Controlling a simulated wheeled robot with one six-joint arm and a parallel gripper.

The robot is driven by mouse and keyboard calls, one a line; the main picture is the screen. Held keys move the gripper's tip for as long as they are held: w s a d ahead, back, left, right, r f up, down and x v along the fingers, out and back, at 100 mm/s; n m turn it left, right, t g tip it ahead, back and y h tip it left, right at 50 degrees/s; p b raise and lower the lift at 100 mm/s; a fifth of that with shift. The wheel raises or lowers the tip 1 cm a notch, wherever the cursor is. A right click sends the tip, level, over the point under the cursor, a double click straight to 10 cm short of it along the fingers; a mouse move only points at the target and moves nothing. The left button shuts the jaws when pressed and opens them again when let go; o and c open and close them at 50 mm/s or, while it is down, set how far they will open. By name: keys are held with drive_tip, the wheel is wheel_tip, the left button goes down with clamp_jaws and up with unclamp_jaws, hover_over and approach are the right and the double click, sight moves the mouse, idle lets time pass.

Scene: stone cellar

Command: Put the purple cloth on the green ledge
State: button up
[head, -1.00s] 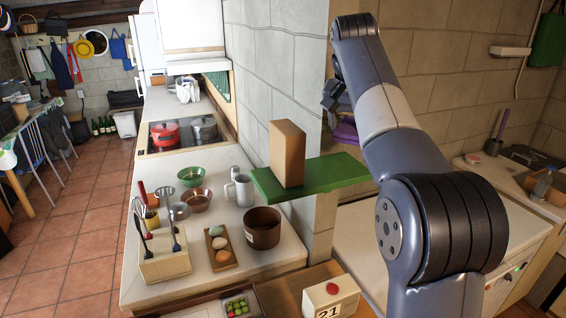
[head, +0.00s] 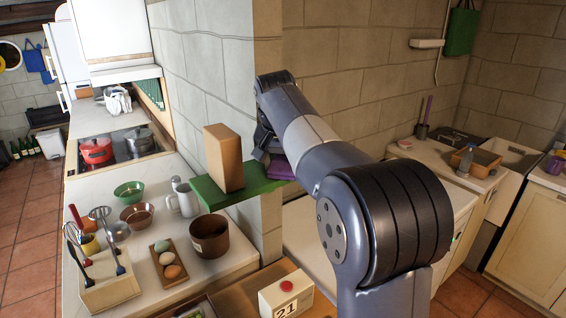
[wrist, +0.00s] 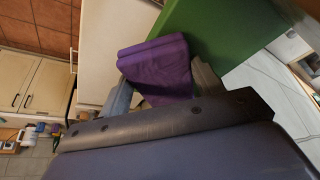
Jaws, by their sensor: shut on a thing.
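The purple cloth (head: 281,168) shows at the right end of the green ledge (head: 228,197), partly hidden by my arm. In the wrist view the folded cloth (wrist: 158,68) is between my fingers, beside the green surface of the ledge (wrist: 225,28). My gripper (head: 266,146) is shut on the cloth, its fingertips mostly hidden in the head view. It also shows in the wrist view (wrist: 162,90). I cannot tell whether the cloth touches the ledge.
A brown box (head: 223,158) stands upright on the ledge, left of the cloth. The ledge juts from a stone wall corner. Below are a brown pot (head: 209,238), an egg tray (head: 169,262) and a utensil holder (head: 108,288) on the counter.

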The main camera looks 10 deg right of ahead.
drive_tip(key=shift+f, duration=0.2)
drive_tip(key=o, duration=0.9)
drive_tip(key=shift+o, duration=0.2)
drive_tip(key=v, duration=1.2)
drive_tip(key=shift+s, duration=0.1)
